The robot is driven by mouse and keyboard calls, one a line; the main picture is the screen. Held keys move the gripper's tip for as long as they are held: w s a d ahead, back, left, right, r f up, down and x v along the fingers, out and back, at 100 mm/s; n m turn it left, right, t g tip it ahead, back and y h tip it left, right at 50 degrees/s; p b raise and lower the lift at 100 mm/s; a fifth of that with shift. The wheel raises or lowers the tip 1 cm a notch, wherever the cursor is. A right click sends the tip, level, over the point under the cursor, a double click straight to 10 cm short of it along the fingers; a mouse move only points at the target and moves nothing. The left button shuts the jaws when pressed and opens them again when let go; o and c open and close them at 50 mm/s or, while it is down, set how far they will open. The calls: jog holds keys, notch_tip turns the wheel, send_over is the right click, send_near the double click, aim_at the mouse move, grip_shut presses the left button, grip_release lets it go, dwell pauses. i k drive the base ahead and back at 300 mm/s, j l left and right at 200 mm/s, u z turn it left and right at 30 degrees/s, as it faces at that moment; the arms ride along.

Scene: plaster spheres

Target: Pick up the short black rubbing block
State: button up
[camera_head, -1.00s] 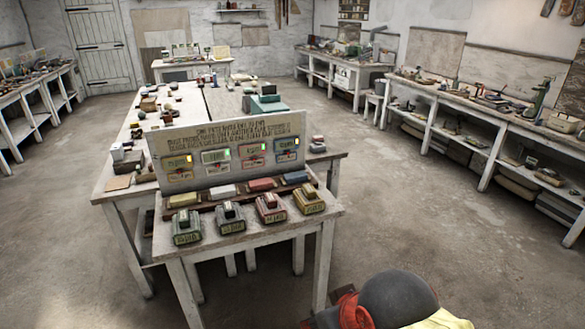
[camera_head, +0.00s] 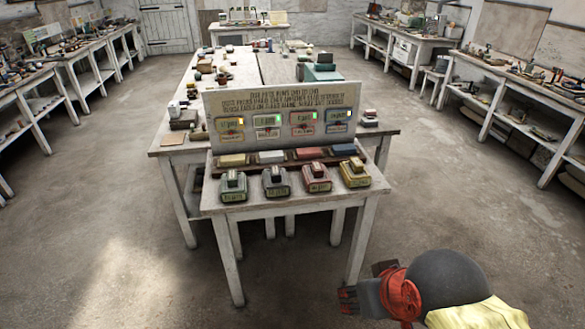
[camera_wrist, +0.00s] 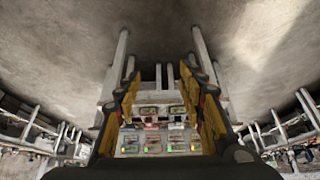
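No plainly short black block can be singled out. Small block-like pieces stand in a row on the front table (camera_head: 290,205): a grey-green one (camera_head: 233,187), a dark grey one (camera_head: 275,182), a red one (camera_head: 317,178) and a yellow one (camera_head: 354,174), each with a dark raised top. My gripper (camera_head: 364,287) is low at the right front of the table, apart from it and empty. In the wrist view my gripper (camera_wrist: 161,76) has its fingers wide apart, with the table's blocks showing small and distant between them.
Behind the row, yellow, white, red and blue bars (camera_head: 343,149) lie on a brown rail before an upright sign board (camera_head: 283,115). A longer table (camera_head: 180,150) with small items stands behind. Benches line the walls. The floor (camera_head: 130,250) is clear around the front table.

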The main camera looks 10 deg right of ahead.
aim_at(275, 174)
jog(key=i+j+z, duration=0.2)
jog(key=i, duration=0.4)
jog(key=i+j+z, duration=0.15)
jog(key=i+j, duration=0.15)
jog(key=i, duration=0.25)
jog(key=i+j+z, duration=0.2)
jog(key=i+j, duration=0.2)
jog(key=i, duration=0.15)
